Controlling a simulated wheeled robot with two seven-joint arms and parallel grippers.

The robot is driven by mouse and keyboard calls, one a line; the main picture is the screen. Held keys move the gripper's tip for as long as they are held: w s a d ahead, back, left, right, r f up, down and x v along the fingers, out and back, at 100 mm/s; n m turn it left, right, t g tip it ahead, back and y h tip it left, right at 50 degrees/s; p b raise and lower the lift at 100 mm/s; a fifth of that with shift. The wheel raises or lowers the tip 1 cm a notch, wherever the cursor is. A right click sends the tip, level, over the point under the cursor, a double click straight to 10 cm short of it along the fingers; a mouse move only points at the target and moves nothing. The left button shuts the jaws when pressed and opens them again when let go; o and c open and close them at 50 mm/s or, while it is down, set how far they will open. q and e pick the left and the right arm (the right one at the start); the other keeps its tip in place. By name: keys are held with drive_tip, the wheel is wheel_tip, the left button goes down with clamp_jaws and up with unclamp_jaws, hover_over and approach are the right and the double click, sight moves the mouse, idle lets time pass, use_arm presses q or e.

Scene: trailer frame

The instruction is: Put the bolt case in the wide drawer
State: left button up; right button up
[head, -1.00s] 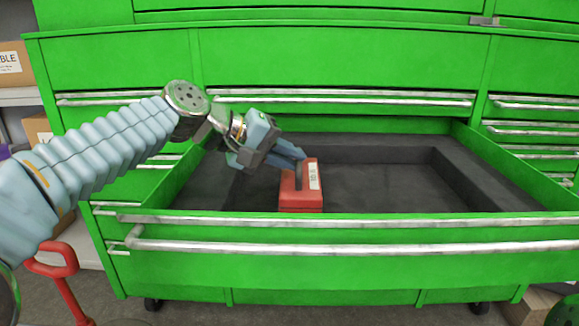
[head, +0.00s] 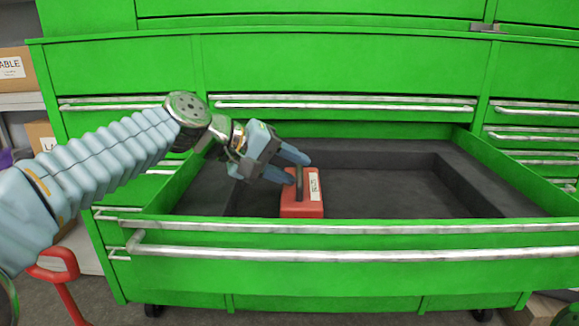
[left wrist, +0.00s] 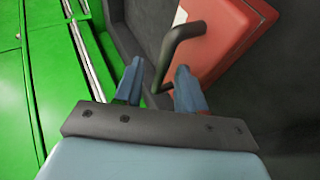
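The bolt case (head: 302,204) is a small red box with a dark handle on top and a white label. It stands inside the open wide drawer (head: 360,270), near the front wall, left of the middle. My left gripper (head: 297,166) is at the case's handle with its fingers spread apart. In the left wrist view, the case (left wrist: 232,32) is beyond the fingers, and its bent handle (left wrist: 184,36) reaches between the open fingertips (left wrist: 160,80), with no clear grip on it. The drawer's front hides the case's base. My right gripper is not in view.
The green cabinet (head: 330,62) has shut drawers above and beside the wide one. The drawer's dark floor (head: 390,195) is clear to the right of the case. A red-handled thing (head: 55,270) and boxes on a shelf (head: 12,68) are at the left.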

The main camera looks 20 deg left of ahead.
use_arm(q)
drive_tip(key=v, duration=1.2)
drive_tip(key=shift+d, duration=0.1)
